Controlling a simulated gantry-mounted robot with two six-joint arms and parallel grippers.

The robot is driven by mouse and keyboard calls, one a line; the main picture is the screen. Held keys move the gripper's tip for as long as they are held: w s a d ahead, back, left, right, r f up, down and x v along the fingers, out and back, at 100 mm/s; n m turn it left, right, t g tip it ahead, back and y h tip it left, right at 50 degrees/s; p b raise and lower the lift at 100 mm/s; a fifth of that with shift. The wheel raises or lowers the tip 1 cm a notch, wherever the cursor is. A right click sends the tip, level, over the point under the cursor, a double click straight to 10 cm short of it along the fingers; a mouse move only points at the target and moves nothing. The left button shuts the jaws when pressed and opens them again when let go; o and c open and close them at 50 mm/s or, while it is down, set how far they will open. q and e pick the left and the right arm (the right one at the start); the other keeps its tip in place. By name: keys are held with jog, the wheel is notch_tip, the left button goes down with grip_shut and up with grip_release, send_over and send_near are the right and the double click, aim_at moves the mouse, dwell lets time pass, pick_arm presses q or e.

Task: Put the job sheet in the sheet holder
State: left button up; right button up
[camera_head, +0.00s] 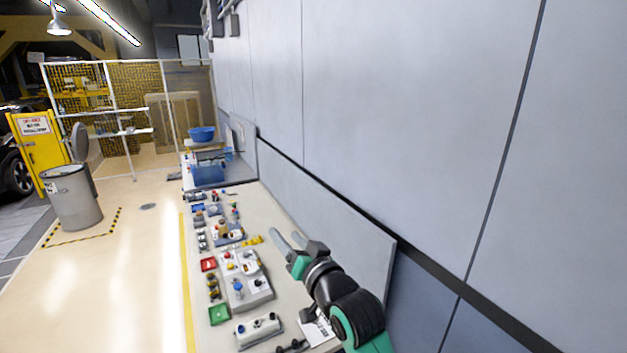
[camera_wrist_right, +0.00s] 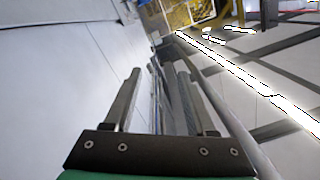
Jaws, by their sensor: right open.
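My right gripper (camera_head: 287,239) is raised beside the wall panel at the right of the bench, fingers apart. In the right wrist view its two fingers (camera_wrist_right: 167,75) are spread with nothing held between them. A white sheet with dark print (camera_head: 318,331), which looks like the job sheet, lies at the near end of the bench, partly hidden by my right arm. I cannot make out the sheet holder in either view. My left gripper is not in view.
Blue bins (camera_head: 208,175) stand farther back. A grey barrel (camera_head: 73,200) stands on the open floor at left.

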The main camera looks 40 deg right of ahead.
jog(key=s+a+r+n+t+y, duration=0.1)
jog(key=s+a+r+n+t, duration=0.25)
jog(key=r, duration=0.55)
jog(key=s+a+r+n+t+y, duration=0.1)
jog(key=s+a+r+t, duration=0.1)
jog(key=s+a+r, duration=0.5)
jog(key=s+a+r+n+t+y, duration=0.2)
jog(key=s+r+n+t+y, duration=0.1)
jog(key=s+r, duration=0.8)
jog(key=shift+s+a+n+t, duration=0.3)
jog(key=shift+s+n+t, duration=0.25)
jog(key=shift+t, duration=0.4)
